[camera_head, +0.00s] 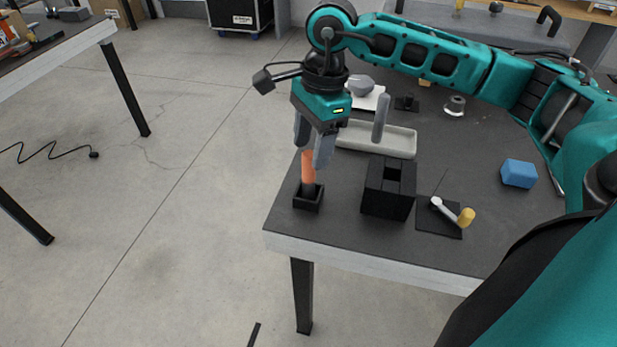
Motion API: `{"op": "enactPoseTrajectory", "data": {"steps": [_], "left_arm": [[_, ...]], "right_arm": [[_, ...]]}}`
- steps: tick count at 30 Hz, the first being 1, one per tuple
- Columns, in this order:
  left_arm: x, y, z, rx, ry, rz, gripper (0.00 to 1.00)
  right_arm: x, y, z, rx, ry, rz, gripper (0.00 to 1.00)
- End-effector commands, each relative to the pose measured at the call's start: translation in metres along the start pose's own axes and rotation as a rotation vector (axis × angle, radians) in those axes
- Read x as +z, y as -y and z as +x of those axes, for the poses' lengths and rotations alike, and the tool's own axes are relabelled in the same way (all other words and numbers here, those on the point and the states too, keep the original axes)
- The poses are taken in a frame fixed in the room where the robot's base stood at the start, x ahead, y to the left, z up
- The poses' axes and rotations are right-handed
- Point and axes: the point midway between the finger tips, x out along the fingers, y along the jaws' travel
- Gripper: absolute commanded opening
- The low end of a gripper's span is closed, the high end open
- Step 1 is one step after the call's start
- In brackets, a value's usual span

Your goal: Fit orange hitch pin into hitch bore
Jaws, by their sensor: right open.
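The orange hitch pin (308,168) stands upright, its greyish lower end inside a small black square holder (307,203) near the table's front left corner. My right gripper (312,155) comes down from above, open, with its grey fingers on either side of the pin's orange upper part. The near finger covers some of the pin, and I cannot tell whether the fingers touch it. A black block (387,200) with a square opening in its top stands to the right of the holder. I cannot tell which opening is the hitch bore. My left gripper is not in view.
A pale tray (401,144) lies behind the block, with a grey upright peg (381,118) at it. A black plate with a yellow-ended lever (466,217) lies right of the block. A blue block (518,174) sits farther right. The table's left edge is close to the holder.

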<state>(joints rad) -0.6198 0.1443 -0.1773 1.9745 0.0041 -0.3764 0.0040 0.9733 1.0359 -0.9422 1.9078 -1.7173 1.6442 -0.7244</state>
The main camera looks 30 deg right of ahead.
Motion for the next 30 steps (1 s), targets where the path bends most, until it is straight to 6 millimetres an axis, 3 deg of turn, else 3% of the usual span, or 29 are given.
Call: {"op": "enactPoseTrajectory", "data": {"steps": [9,18,30], "left_arm": [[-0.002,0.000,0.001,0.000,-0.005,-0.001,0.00],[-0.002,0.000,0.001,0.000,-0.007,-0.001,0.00],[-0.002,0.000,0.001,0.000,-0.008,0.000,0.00]], "right_arm": [[-0.001,0.003,0.044,0.003,0.001,0.001,0.57],[-0.001,0.004,0.049,0.000,0.002,0.000,0.57],[-0.001,0.004,0.049,0.000,0.002,0.000,0.18]]}}
